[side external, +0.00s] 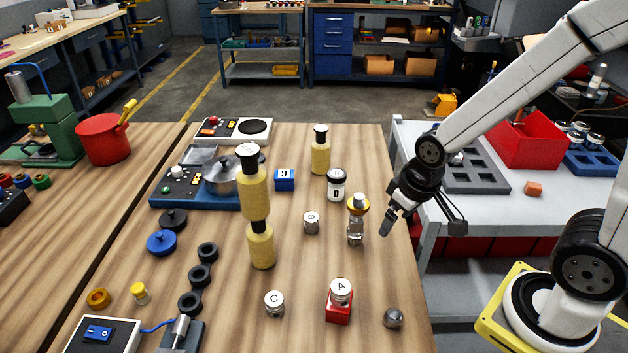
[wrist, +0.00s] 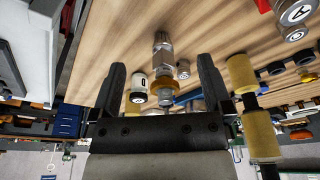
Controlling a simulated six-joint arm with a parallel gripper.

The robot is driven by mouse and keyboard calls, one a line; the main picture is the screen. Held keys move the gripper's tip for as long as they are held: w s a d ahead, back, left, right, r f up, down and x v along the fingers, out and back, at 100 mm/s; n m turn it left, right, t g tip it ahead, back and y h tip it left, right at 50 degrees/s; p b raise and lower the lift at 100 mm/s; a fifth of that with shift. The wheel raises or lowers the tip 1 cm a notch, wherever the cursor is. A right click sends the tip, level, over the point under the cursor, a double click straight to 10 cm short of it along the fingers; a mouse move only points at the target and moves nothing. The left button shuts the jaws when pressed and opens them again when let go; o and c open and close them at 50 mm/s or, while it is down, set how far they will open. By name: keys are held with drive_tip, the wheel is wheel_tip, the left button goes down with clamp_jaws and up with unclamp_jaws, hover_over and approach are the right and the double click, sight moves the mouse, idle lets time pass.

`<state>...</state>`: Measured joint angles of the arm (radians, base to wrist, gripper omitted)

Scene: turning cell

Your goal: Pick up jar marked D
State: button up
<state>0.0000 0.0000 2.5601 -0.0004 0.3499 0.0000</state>
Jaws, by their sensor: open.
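The jar marked D (side external: 336,191) stands upright on the wooden table, right of the blue block. It is white with a black band and a pale top. In the wrist view a white jar with a black band (wrist: 138,90) shows beyond the fingers, nearer the left one; its letter is too small to read. My gripper (side external: 422,225) is open and empty near the table's right edge, right of the jar and apart from it. Both fingers also show in the wrist view (wrist: 160,80), with nothing between their tips.
A metal fitting with a yellow collar (side external: 356,228) stands between jar D and my gripper. A small jar (side external: 311,223) is left of it. Jar C (side external: 274,304) and jar A (side external: 340,291), on a red block, are nearer. Yellow cylinders (side external: 261,248) stand left; another (side external: 320,155) is behind.

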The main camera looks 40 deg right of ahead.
drive_tip(key=shift+r, duration=0.1)
idle(0.3)
wheel_tip(320, 180, up, 5)
drive_tip(key=m+t+y, duration=0.5)
drive_tip(key=m+y, duration=0.6)
drive_tip(key=m, duration=1.4)
hover_over(343, 173)
drive_tip(key=s+d, duration=0.4)
drive_tip(key=shift+w+a+f, duration=0.2)
drive_tip(key=shift+w+f, duration=0.15)
drive_tip(key=shift+f, duration=1.5)
drive_tip(key=shift+w+a+f, duration=0.2)
drive_tip(key=shift+w+f, duration=0.15)
drive_tip(key=shift+f, duration=1.45)
drive_tip(key=shift+w+a+f, duration=0.2)
drive_tip(key=shift+w+f, duration=0.15)
drive_tip(key=shift+f, duration=1.5)
